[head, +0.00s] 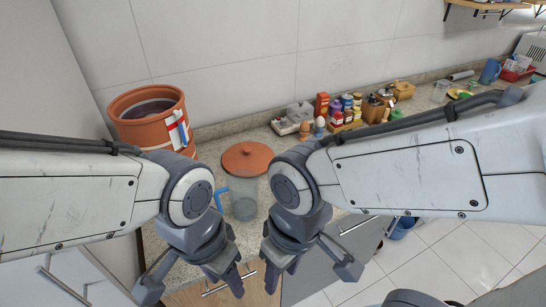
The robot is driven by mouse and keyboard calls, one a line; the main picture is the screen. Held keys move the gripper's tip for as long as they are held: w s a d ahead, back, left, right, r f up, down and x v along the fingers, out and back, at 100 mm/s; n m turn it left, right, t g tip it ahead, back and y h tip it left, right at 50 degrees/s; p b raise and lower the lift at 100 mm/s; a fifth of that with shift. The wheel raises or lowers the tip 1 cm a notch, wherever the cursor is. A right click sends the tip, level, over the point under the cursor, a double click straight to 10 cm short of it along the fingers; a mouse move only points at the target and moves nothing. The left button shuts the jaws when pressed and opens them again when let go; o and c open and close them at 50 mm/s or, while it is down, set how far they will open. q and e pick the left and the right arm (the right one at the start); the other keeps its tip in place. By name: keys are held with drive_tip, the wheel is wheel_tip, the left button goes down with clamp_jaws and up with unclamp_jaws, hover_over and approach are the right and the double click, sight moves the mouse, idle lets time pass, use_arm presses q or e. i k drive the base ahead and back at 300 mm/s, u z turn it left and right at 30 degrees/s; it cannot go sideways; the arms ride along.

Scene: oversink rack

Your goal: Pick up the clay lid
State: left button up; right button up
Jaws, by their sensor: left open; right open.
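The clay lid (247,158) is a round terracotta disc with a small knob. It lies on the counter, behind a clear pitcher (243,205) with a blue handle, or on top of it; I cannot tell which. My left gripper (192,286) is at the bottom of the head view, in front of the counter, below and left of the lid. My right gripper (306,274) is at the bottom too, below and right of the lid. Both grippers are open and apart from the lid. Nothing shows between their fingers.
A large terracotta pot (150,118) stands at the counter's back left. Bottles and jars (340,110) and a wooden box (402,90) stand along the wall on the right. A blue bucket (402,228) is on the floor. Bare counter (215,150) shows left of the lid.

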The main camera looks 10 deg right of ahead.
sight(257, 157)
drive_tip(key=z, duration=1.65)
drive_tip(key=i, duration=1.2)
drive_tip(key=u, duration=2.85)
